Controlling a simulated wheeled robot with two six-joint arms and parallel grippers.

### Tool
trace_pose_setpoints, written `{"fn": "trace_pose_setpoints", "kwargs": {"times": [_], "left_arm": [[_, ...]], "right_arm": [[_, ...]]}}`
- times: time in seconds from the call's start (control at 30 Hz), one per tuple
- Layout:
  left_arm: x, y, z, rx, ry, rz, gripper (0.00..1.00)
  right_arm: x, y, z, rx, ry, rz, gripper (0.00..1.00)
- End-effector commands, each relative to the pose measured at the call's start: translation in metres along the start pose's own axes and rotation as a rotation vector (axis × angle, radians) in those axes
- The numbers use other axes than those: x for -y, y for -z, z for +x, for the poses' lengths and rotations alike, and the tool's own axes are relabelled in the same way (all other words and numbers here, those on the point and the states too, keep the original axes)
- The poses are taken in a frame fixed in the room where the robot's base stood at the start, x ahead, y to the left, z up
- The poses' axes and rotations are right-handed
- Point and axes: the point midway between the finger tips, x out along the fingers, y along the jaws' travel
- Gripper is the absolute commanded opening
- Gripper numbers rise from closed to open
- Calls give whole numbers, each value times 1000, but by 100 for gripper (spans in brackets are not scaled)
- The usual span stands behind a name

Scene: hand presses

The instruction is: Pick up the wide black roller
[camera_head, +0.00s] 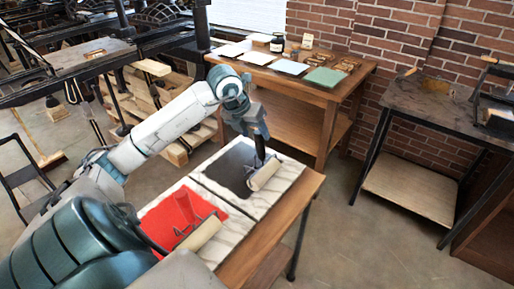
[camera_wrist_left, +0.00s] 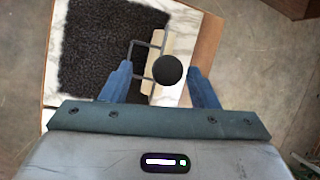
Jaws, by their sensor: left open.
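The wide roller at the black ink (camera_head: 265,173) has a cream cylinder, a wire frame and a dark handle. It lies at the right edge of the black ink patch (camera_head: 228,168) on a marble slab. In the left wrist view its round black handle end (camera_wrist_left: 168,69) points up at the camera, with the cream cylinder (camera_wrist_left: 157,58) beneath. My left gripper (camera_head: 257,136) points down just above the handle. In the wrist view its blue open fingers (camera_wrist_left: 160,78) stand either side of the handle, with no clear contact. My right gripper is not in view.
A second cream roller (camera_head: 201,233) lies by the red ink patch (camera_head: 180,217), nearer on the same wooden table (camera_head: 296,200). A table with papers and jars (camera_head: 340,92) stands behind. A dark metal-topped bench (camera_head: 425,98) is at right. Floor between is clear.

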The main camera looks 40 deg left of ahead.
Motion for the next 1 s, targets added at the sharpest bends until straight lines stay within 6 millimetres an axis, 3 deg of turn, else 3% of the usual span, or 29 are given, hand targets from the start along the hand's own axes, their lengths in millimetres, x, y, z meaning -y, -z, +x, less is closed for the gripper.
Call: {"fn": "trace_pose_setpoints", "kwargs": {"times": [0.17,0.4,0.73,0.97,1.0], "left_arm": [[6,0,14,-4,5,-2,55],[7,0,42,-2,3,-2,55],[6,0,50,0,0,1,55],[6,0,49,0,0,1,12],[6,0,49,0,0,1,9]], "right_arm": [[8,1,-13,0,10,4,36],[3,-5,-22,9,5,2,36],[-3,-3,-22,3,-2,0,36],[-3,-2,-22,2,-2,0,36],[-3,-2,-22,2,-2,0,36]]}}
